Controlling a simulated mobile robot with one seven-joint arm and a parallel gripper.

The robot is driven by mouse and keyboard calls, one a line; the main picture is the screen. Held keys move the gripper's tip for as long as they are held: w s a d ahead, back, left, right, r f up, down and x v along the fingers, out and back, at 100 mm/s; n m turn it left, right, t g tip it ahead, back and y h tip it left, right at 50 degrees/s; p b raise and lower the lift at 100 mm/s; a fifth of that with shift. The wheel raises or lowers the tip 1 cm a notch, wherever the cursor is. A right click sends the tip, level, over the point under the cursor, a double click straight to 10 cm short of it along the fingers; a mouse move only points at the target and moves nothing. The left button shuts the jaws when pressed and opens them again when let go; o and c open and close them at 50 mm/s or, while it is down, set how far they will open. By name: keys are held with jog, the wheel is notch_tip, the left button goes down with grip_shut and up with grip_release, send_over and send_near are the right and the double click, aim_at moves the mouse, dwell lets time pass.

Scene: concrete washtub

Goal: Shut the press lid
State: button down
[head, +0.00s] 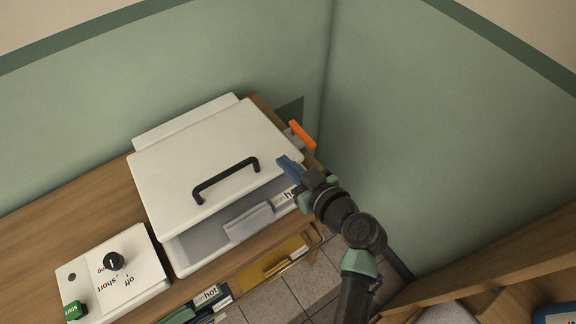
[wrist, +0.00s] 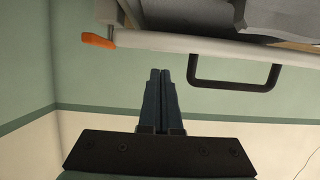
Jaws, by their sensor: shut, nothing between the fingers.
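The press is a white box on the wooden counter, with its white lid (head: 205,150) raised at the front. A dark gap with a grey inside shows between the lid and the press base (head: 190,255). A black bar handle (head: 226,180) sits near the lid's front edge. My gripper (head: 286,165) is shut and empty, close to the lid's right front corner; I cannot tell whether it touches. In the wrist view my shut fingers (wrist: 161,75) point toward the lid edge (wrist: 170,41), with the handle (wrist: 235,87) to their right.
An orange tab (head: 302,134) sticks out at the press's right side and also shows in the wrist view (wrist: 97,40). A white control box (head: 125,262) with a black knob and green button stands left. Labelled folders hang below the counter edge. Green walls meet behind.

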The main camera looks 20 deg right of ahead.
jog(key=shift+s+f, duration=0.1)
jog(key=shift+f, duration=0.7)
